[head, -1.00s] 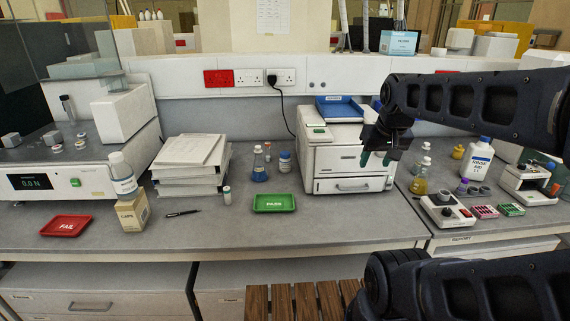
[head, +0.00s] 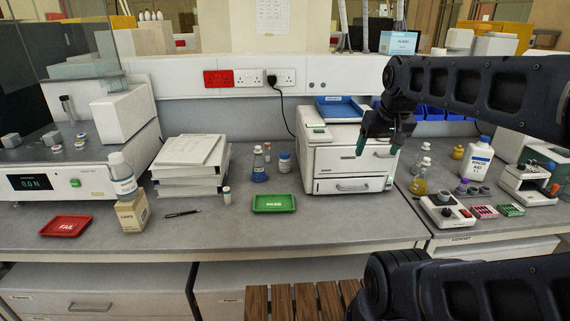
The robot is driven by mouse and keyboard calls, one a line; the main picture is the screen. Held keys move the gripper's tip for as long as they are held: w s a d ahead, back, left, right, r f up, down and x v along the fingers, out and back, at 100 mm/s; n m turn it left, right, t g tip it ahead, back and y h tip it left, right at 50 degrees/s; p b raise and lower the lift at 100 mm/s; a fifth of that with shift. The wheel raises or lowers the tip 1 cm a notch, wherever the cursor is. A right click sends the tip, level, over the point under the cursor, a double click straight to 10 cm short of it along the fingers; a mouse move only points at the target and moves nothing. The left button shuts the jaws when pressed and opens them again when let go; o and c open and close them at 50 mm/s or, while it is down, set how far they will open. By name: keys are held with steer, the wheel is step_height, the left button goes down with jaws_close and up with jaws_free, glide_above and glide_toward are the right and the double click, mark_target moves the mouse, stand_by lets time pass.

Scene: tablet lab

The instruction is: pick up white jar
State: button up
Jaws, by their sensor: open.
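A small white jar (head: 285,162) with a blue band stands upright on the bench, right of a blue-liquid flask (head: 259,165) and behind the green PASS tray (head: 273,203). My gripper (head: 377,150) hangs from the arm at the right, fingers pointing down, in front of the white printer-like machine (head: 345,160). It is open with nothing between its fingertips, apart from the jar and to its right in the picture.
A stack of papers (head: 190,165) lies left of the flask. A small vial (head: 227,195) and a pen (head: 182,213) lie nearer. The bench front around the green tray is clear.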

steer(key=w+a+r+n+h, duration=0.1)
steer(key=w+r+n, duration=0.2)
steer(key=w+n, duration=0.15)
steer(key=w+a+r+n, duration=0.1)
steer(key=w+r+n, duration=0.2)
steer(key=w, duration=0.3)
steer(key=n+t+h, duration=0.1)
steer(key=n, duration=2.3)
glide_above(282, 155)
steer(key=s+a, duration=0.1)
steer(key=s, duration=0.2)
step_height(282, 155, down, 27)
steer(key=x, duration=0.5)
steer(key=shift+d+f, duration=0.1)
steer(key=shift+f, duration=0.05)
steer(key=shift+d+x, duration=0.15)
steer(key=shift+x, duration=1.2)
steer(key=shift+d+x, duration=0.15)
steer(key=shift+x, duration=1.25)
steer(key=c, duration=1.1)
